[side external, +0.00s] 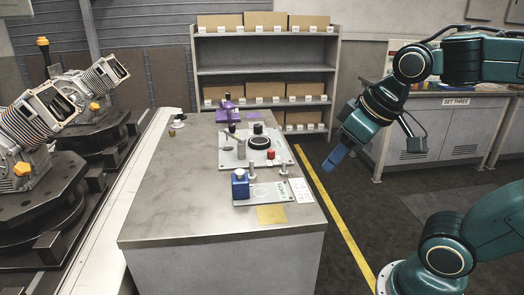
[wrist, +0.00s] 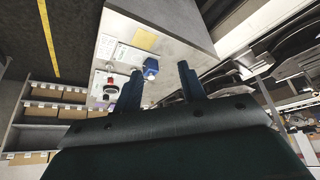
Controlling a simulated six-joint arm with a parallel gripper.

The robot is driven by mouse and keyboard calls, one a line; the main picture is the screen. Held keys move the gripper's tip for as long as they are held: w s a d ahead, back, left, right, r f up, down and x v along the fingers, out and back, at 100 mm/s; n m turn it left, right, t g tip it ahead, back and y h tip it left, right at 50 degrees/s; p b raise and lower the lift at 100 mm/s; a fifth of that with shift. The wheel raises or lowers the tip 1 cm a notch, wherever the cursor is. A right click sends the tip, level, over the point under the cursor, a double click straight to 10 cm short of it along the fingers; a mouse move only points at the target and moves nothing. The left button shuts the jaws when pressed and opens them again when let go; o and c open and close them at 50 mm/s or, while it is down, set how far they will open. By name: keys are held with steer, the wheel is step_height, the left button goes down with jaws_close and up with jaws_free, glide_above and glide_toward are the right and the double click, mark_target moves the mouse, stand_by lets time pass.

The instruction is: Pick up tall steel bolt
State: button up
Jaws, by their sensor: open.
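Small steel bolt-like posts stand upright on the metal table (side external: 165,195) in the side external view. One steel post (side external: 252,169) is behind the blue block, another steel post (side external: 284,170) is to its right, and a taller grey upright piece (side external: 241,149) is farther back. I cannot tell for certain which is the tall steel bolt. My gripper (side external: 335,158) hangs in the air right of the table, apart from everything. In the wrist view my gripper (wrist: 160,72) has its two blue fingers spread with nothing held; the bolts are too small to make out there.
A blue block (side external: 240,184), a yellow pad (side external: 271,214), a red knob (side external: 271,154), a black round part (side external: 260,142) and a purple fixture (side external: 228,110) crowd the table's right side. Shelves (side external: 265,70) stand behind. The table's front left is clear.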

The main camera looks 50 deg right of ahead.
steer(key=w+d+r, duration=0.1)
steer(key=w+d, duration=0.1)
steer(key=w, duration=0.6)
steer(key=m+g, duration=0.1)
steer(key=m, duration=0.1)
glide_above(251, 175)
steer(key=s, duration=0.1)
steer(key=shift+h, duration=0.3)
steer(key=shift+s+d+f, duration=0.1)
steer(key=shift+d+f, duration=0.1)
steer(key=shift+f, duration=5.4)
steer(key=shift+d+f, duration=0.15)
steer(key=shift+f, duration=5.45)
steer(key=shift+f, duration=0.15)
steer(key=shift+x, duration=2.45)
